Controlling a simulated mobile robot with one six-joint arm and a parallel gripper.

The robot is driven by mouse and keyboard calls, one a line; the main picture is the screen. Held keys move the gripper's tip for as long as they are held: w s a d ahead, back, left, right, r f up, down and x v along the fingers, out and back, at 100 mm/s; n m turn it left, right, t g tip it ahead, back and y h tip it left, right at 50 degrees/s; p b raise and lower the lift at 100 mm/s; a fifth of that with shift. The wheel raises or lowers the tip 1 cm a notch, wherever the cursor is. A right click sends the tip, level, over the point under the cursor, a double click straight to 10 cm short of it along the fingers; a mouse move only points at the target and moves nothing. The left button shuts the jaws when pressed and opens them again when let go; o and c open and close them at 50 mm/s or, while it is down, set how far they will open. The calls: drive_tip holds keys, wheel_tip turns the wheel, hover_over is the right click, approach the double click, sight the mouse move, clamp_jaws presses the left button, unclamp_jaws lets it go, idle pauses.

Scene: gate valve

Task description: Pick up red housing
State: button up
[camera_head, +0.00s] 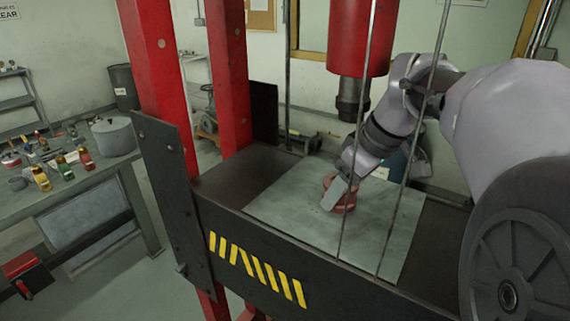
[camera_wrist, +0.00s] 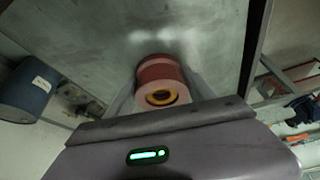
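The red housing (camera_head: 348,192) is a short round piece on the grey plate of the press bed. In the wrist view the housing (camera_wrist: 161,76) shows its red side, a paler pinkish end and a yellow ring around a dark hole. My gripper (camera_head: 338,190) reaches down to it from the upper right. In the wrist view my gripper's (camera_wrist: 161,85) two pale fingers lie along the left and right sides of the housing. They are very close to it, but I cannot tell whether they press on it. One finger hides part of the housing in the head view.
The grey plate (camera_head: 290,210) is otherwise bare. Red press posts (camera_head: 165,80), thin rods (camera_head: 363,130) and a red cylinder (camera_head: 362,35) stand around and above my arm. A workbench (camera_head: 75,180) with a pot and several small bottles is at the left.

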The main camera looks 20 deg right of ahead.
clamp_jaws()
drive_tip(key=shift+r, duration=0.15)
